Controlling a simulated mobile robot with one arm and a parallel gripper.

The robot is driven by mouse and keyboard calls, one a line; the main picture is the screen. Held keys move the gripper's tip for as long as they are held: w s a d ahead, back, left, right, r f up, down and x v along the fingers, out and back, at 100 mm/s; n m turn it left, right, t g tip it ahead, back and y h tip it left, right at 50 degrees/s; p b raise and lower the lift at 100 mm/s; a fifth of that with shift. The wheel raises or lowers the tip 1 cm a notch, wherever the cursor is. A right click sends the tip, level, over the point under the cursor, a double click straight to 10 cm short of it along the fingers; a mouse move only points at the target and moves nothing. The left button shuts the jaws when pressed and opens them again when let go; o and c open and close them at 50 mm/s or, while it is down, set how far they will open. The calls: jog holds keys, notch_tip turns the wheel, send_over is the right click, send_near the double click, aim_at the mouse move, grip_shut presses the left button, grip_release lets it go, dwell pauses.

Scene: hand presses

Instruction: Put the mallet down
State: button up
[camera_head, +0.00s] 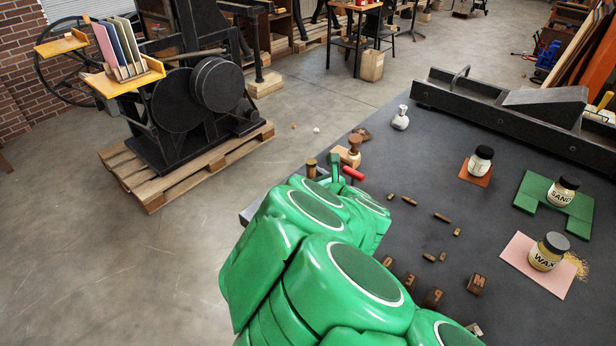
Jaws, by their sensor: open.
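My green arm reaches over the dark table from the bottom of the view and hides part of its left side. My gripper (335,167) is at the arm's far end, small and partly hidden; it is open. A pale wooden block with a dark brown knob (355,146) is just beyond it. A short brown wooden piece (311,168) and a red bar (353,173) show close beside it. I cannot tell for sure which of these is the mallet, or whether any touches the gripper.
Letter blocks (477,284) and small brass pieces (442,217) lie on the table (400,160). Jars stand at the right, including a wax jar (547,252) and a sand jar (562,192). A black press bed (500,105) lies at the back. A treadle press (195,95) stands left.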

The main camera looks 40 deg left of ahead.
jog(key=shift+v, duration=2.35)
jog(key=shift+r, duration=0.1)
